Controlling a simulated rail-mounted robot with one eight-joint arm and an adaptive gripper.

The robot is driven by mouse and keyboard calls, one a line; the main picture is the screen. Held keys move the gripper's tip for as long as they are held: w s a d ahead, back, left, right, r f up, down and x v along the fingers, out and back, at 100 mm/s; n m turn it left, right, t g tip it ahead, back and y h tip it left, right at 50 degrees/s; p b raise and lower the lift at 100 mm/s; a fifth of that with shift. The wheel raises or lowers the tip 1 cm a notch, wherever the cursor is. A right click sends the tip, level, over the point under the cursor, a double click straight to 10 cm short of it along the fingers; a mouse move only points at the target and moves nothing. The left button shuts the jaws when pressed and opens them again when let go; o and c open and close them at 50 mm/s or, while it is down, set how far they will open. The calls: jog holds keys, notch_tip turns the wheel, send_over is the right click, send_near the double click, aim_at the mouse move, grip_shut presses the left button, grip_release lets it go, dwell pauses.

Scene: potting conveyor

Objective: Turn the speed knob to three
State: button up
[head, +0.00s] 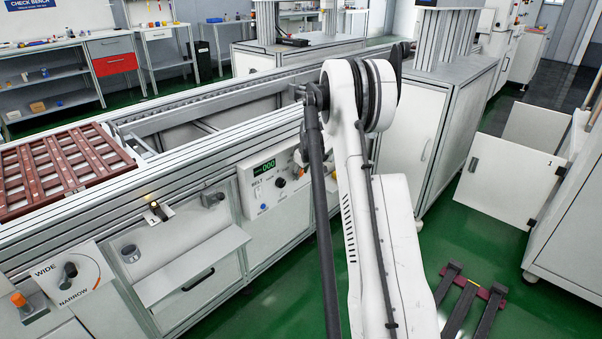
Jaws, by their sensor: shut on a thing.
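The belt control panel (249,200) is on the conveyor's front, left of my arm. Its green display (264,168) appears to read 000. A small dark knob (280,183) shows below the display, and its scale is too small to read. My gripper (303,150) shows only as dark parts at the panel's upper right edge, left of my white arm. It is shut on what seems to be the speed knob. The fingertips and their contact are mostly hidden, and I cannot read the knob's setting.
A WIDE/NARROW selector (70,270) is at the lower left. A brown slatted tray (60,168) lies on the conveyor (190,140). A small switch (156,211) and a grey shelf (192,265) are left of the panel. An open white cabinet door (500,178) stands at the right. Green floor shows between.

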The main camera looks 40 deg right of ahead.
jog(key=shift+d+y, duration=0.1)
jog(key=shift+y, duration=0.2)
jog(key=m+y+p, duration=0.1)
jog(key=y, duration=0.2)
jog(key=shift+d+p, duration=0.2)
jog(key=shift+p, duration=0.15)
jog(key=shift+f+m+g+y, duration=0.1)
jog(key=shift+m+g+y, duration=0.3)
jog(key=shift+y, duration=1.9)
jog(key=o, duration=1.2)
jog(key=shift+c, duration=0.2)
jog(key=shift+d, duration=0.1)
jog(key=v, duration=1.2)
jog(key=shift+d, duration=0.1)
